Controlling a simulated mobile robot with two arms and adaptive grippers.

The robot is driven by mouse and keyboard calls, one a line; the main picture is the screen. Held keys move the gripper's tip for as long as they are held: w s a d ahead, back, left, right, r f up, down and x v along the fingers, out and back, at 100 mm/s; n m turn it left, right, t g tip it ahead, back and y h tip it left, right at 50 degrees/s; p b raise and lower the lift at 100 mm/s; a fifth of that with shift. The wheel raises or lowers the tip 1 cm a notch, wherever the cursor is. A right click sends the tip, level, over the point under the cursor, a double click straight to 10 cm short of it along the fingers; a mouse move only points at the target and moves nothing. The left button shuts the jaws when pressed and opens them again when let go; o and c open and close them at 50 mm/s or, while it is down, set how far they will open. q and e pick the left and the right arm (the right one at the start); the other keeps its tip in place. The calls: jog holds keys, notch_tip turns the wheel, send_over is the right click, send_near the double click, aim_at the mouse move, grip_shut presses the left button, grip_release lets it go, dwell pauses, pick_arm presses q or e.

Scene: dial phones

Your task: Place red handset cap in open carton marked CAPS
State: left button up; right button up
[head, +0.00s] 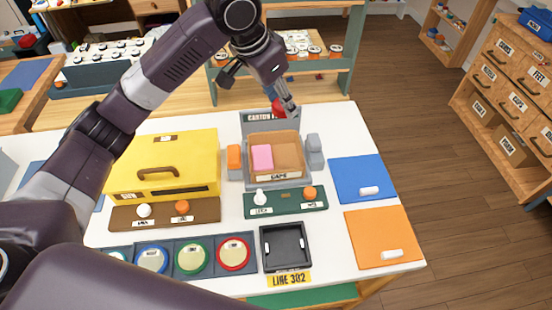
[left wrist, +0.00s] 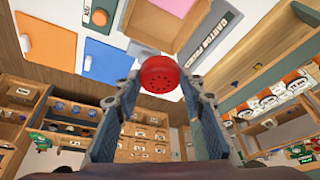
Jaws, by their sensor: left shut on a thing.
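The red handset cap (left wrist: 160,74) is round with small holes, and it sits between the fingertips of my left gripper (left wrist: 158,85). In the head view the cap (head: 277,106) shows partly behind my left gripper (head: 286,104), above the back of the carton stand. My left gripper is shut on the cap. The open carton marked CAPS (head: 290,148) is brown, with a pink block (head: 262,157) inside at its left. The cap is held above and behind the carton, apart from it. The carton (left wrist: 172,18) also shows in the left wrist view. My right gripper is not seen.
An orange block (head: 234,157) and a grey block (head: 314,150) flank the carton. A yellow box (head: 165,165) stands left. In front are a green board (head: 285,202) with two knobs and a black tray (head: 286,247). Blue (head: 357,178) and orange (head: 383,236) panels lie right.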

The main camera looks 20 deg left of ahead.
pick_arm(q)
jog(key=shift+w+d+r+m+h, duration=0.1)
jog(key=shift+w+d+m+h, duration=0.2)
jog(key=shift+w+d+m, duration=0.25)
jog(key=shift+w, duration=0.2)
jog(key=p, duration=0.2)
send_over(289, 159)
jog(key=s+a, duration=0.1)
jog(key=shift+m, duration=0.25)
notch_tip(289, 159, down, 16)
jog(key=shift+s+r, duration=0.1)
jog(key=shift+r, duration=0.15)
jog(key=shift+f, duration=2.3)
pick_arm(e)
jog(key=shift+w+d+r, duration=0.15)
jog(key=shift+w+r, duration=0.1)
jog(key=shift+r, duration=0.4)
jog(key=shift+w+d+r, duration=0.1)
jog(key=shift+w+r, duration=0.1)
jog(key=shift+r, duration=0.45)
pick_arm(q)
jog(key=shift+f, duration=0.1)
jog(key=o, duration=0.9)
jog(key=shift+o, duration=0.5)
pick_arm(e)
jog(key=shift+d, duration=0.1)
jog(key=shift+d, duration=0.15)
